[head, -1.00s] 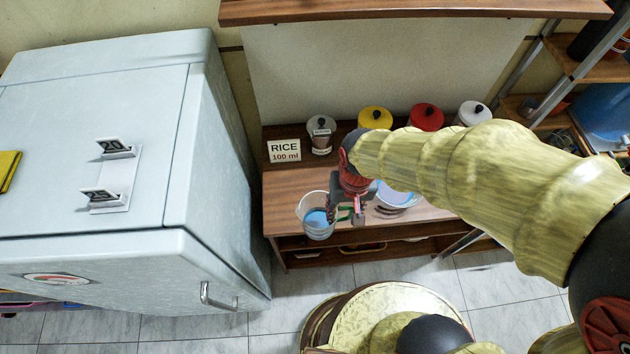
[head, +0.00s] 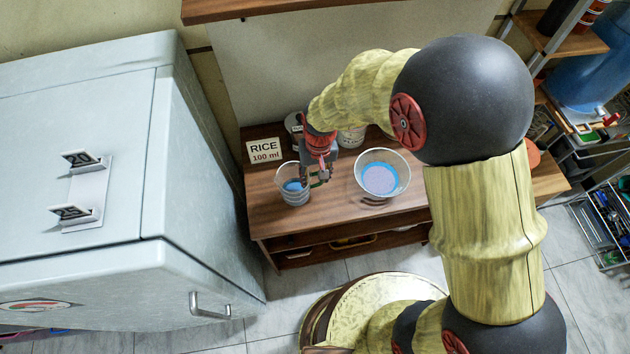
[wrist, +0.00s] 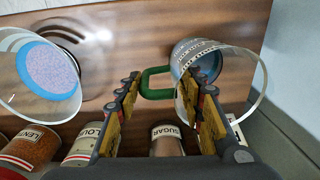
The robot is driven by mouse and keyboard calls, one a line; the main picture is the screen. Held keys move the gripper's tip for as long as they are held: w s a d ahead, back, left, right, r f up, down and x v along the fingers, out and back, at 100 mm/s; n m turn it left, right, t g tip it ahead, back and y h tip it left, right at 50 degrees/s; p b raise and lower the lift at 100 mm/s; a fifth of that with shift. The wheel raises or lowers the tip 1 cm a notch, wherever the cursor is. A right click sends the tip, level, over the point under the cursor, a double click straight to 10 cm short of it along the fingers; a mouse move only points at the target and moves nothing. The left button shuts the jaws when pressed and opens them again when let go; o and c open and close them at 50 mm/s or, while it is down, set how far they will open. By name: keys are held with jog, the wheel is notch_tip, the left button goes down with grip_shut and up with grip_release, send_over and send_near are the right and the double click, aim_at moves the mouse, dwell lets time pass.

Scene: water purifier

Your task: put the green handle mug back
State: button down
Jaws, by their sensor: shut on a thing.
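The mug is a clear cup with blue liquid and a green handle. In the head view the mug (head: 291,190) is at the left part of the wooden counter, left of my gripper (head: 318,176). In the wrist view the mug (wrist: 250,95) is at the right, partly behind a finger. Its green handle (wrist: 155,84) shows between the two fingers of my gripper (wrist: 165,95). My gripper is shut on the mug. Whether the mug's base touches the counter is unclear.
A clear bowl with a blue ring (head: 380,178) stands on the counter (head: 330,215), right of the mug. A RICE 100 ml sign (head: 265,151) and labelled jars (wrist: 166,139) line the back. A tall pale cabinet (head: 195,190) stands close on the left.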

jog(key=shift+w+f, duration=0.25)
jog(key=shift+f, duration=0.35)
jog(key=shift+a+f, duration=0.1)
jog(key=shift+f, duration=1.15)
jog(key=shift+b, duration=0.3)
jog(key=shift+f, duration=0.2)
jog(key=c, duration=1.1)
grip_release()
jog(key=shift+c, duration=0.2)
jog(key=shift+r, duration=0.2)
jog(key=r, duration=0.4)
jog(key=r+p, duration=0.1)
jog(key=r, duration=0.7)
jog(key=shift+d+p, duration=0.3)
jog(key=shift+p, duration=0.1)
